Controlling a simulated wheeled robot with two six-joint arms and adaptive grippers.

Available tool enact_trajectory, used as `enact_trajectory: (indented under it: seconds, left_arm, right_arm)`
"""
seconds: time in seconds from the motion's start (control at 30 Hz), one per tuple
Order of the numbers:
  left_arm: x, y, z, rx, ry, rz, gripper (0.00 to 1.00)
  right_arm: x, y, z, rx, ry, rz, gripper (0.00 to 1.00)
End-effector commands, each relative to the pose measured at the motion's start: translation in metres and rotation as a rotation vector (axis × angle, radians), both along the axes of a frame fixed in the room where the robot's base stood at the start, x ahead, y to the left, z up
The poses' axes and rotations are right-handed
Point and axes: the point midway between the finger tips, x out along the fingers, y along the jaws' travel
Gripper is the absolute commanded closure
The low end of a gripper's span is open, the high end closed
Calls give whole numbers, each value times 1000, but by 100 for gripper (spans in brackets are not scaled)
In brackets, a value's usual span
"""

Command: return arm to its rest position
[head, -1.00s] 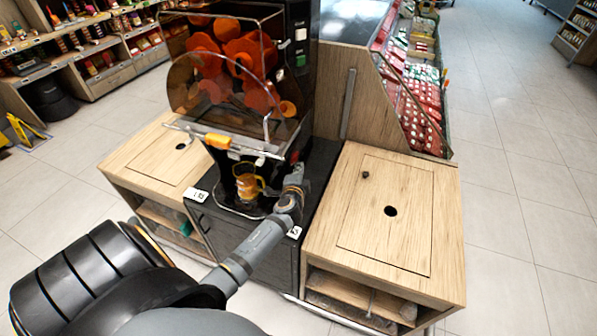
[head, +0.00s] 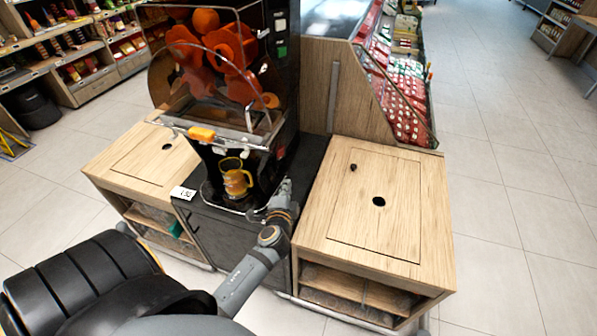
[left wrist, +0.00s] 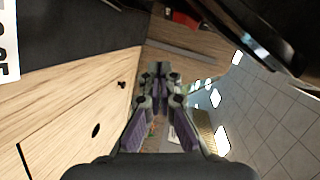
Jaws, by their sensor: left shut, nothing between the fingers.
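My left gripper (head: 284,187) is at the front of the black counter, to the right of the glass mug (head: 237,178) and apart from it. In the left wrist view my left gripper (left wrist: 158,70) has its fingers together with nothing between them. The mug has an orange-yellow band or content and stands upright under the orange juicer (head: 215,75). The juicer has a clear cover, orange-red rollers and an orange (head: 205,20) inside. My right gripper is not in view.
A wooden cabinet (head: 400,205) with a round hole stands right of the juicer, close to my left forearm. Another wooden cabinet (head: 130,175) stands on the left. A display of red packages (head: 400,100) is behind. Tiled floor (head: 510,200) is open on the right.

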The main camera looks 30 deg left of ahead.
Motion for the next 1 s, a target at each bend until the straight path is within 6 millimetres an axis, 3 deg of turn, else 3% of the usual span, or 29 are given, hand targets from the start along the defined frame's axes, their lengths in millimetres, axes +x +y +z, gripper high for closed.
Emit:
enact_trajectory:
  seconds: [0.27, 0.47, 0.7, 0.97, 1.0]
  left_arm:
    - [-6, 4, 0, -47, 4, 35, 100]
    - [-63, 9, -16, -433, 101, 281, 100]
    - [-131, -35, -33, -809, 323, 448, 100]
    - [-192, -91, -28, -1040, 577, 504, 100]
    - [-194, -93, -36, -1049, 597, 512, 100]
  right_arm:
    - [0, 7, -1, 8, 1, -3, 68]
    - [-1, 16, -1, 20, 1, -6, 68]
    - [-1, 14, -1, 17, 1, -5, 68]
    - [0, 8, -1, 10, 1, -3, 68]
    - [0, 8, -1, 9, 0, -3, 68]
